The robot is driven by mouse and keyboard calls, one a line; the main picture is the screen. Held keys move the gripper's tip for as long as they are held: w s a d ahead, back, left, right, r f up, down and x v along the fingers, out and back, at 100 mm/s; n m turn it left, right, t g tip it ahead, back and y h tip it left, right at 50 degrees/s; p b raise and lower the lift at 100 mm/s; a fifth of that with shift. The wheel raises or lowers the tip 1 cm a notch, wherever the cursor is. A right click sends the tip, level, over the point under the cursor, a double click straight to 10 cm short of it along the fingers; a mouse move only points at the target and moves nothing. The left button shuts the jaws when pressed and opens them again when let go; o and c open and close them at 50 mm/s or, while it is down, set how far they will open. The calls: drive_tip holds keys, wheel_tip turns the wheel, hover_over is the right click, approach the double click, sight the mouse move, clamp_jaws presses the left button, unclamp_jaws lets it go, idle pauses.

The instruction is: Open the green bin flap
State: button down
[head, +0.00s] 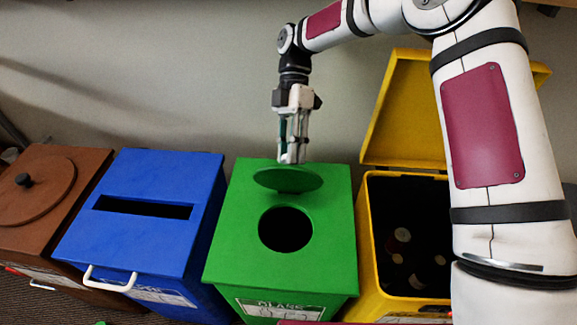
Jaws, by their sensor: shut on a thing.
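The green bin (232,245) stands in the middle of the row. Its round green flap (288,180) is raised and tilted up behind the round hole (285,229), which is uncovered and dark inside. My gripper (290,157) points down at the back of the green bin, with its fingertips at the upper part of the flap. Its jaws are shut on the flap, though the exact contact is small and partly hidden.
A blue bin (160,241) with a slot and white handle stands left, and a brown lidded bin (80,212) further left. Right is a yellow bin (365,237) with its lid (400,112) raised and round items inside. A wall is close behind.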

drive_tip(key=shift+w+d+f+b, duration=0.1)
drive_tip(key=shift+w+f+b, duration=0.35)
drive_tip(key=shift+w, duration=0.4)
drive_tip(key=shift+w+f+b, duration=0.3)
drive_tip(key=shift+w+b, duration=0.25)
drive_tip(key=shift+w, duration=0.3)
drive_tip(key=shift+w+d+f+b, duration=0.1)
drive_tip(key=shift+w+f+b, duration=0.35)
drive_tip(key=shift+w, duration=0.4)
drive_tip(key=shift+r, duration=0.1)
drive_tip(key=c, duration=1.2)
unclamp_jaws()
drive_tip(key=shift+w+a, duration=0.1)
drive_tip(key=shift+c, duration=0.2)
drive_tip(key=shift+r, duration=0.15)
